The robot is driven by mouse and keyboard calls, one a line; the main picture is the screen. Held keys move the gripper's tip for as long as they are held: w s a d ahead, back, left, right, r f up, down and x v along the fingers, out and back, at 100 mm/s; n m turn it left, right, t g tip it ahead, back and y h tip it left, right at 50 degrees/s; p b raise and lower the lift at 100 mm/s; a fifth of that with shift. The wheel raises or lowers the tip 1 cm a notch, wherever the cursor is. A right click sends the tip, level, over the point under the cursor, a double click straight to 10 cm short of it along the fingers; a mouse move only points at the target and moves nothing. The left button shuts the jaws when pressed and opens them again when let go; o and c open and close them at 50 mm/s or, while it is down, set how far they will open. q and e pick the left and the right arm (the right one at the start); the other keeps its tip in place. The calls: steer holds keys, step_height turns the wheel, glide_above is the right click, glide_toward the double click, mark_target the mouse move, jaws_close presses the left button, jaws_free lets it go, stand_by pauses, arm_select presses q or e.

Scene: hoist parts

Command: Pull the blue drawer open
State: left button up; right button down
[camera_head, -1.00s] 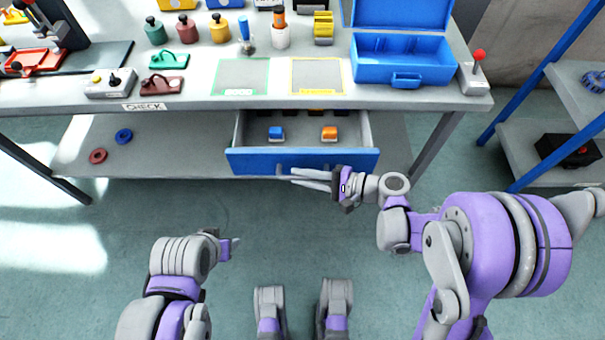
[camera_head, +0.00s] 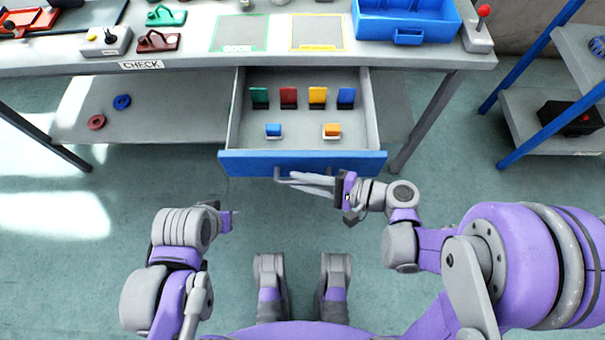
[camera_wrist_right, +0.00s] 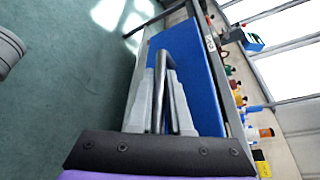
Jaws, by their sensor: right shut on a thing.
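The blue drawer (camera_head: 235,163) hangs open under the workbench, its grey inside showing. My right gripper (camera_head: 300,182) is at the drawer's front and shut on the grey bar handle (camera_head: 279,174). In the right wrist view the handle (camera_wrist_right: 165,75) runs between the two fingers, with the blue front (camera_wrist_right: 200,75) beside them. My left gripper (camera_head: 230,219) is apart from the drawer, over the floor; its jaws are too small to judge.
The workbench (camera_head: 180,62) above carries a blue open box (camera_head: 400,25), a red-knobbed lever (camera_head: 480,30) and green and yellow framed mats. Rings lie on the lower shelf (camera_head: 160,120). A blue-framed rack stands at right. The floor before the drawer is clear.

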steer(key=c, duration=0.8)
jaws_free()
steer(key=shift+c, duration=0.2)
steer(key=p+v, duration=0.1)
steer(key=v, duration=1)
